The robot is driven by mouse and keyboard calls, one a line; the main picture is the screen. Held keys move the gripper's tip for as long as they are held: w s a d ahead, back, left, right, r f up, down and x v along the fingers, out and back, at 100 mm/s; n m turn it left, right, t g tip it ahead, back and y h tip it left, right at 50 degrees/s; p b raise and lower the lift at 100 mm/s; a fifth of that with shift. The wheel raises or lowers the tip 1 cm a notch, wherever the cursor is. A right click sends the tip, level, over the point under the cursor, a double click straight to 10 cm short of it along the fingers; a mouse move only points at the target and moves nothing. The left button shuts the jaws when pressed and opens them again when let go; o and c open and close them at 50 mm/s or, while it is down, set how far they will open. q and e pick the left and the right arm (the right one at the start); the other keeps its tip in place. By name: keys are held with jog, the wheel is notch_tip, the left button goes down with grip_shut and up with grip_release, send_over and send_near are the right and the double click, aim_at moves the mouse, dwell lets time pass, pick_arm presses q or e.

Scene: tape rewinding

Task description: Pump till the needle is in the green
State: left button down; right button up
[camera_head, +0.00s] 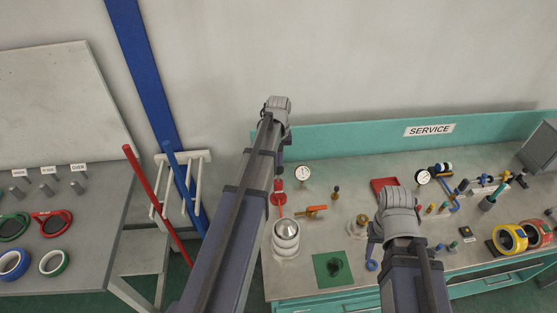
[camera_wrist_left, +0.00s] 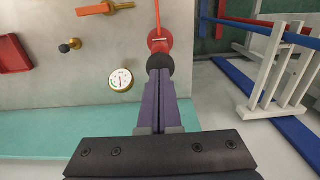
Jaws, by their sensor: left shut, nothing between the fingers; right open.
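A red pump (camera_head: 278,198) with a black knob stands on the bench beside a white-faced gauge (camera_head: 302,173). My left gripper (camera_head: 281,156) is above the pump, mostly hidden by my arm. In the left wrist view my left gripper (camera_wrist_left: 159,78) is shut and empty, its tips over or against the black knob (camera_wrist_left: 160,62); I cannot tell whether they touch. The red pump body (camera_wrist_left: 160,40) shows beyond. The gauge (camera_wrist_left: 121,80) is beside the fingers; its needle is too small to read against any green band. My right gripper (camera_head: 375,236) is open, low over the bench.
An orange-handled valve (camera_head: 312,210), a silver dome (camera_head: 286,238) and a green mat (camera_head: 332,268) are near the pump. A red tray (camera_head: 385,185) and a second gauge (camera_head: 423,177) are further right. A white rack (camera_head: 183,180) stands left of the bench.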

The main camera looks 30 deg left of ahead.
aim_at(279, 169)
pick_arm(q)
jog(key=shift+f, duration=0.5)
pick_arm(e)
jog(key=shift+f, duration=0.5)
pick_arm(q)
notch_tip(279, 169, down, 5)
jog(key=b, duration=0.5)
jog(key=shift+r, duration=0.1)
jog(key=shift+s+d+r, duration=0.1)
jog(key=shift+s+r, duration=0.05)
jog(key=shift+s, duration=0.05)
pick_arm(e)
notch_tip(279, 169, down, 5)
jog(key=shift+r, duration=0.2)
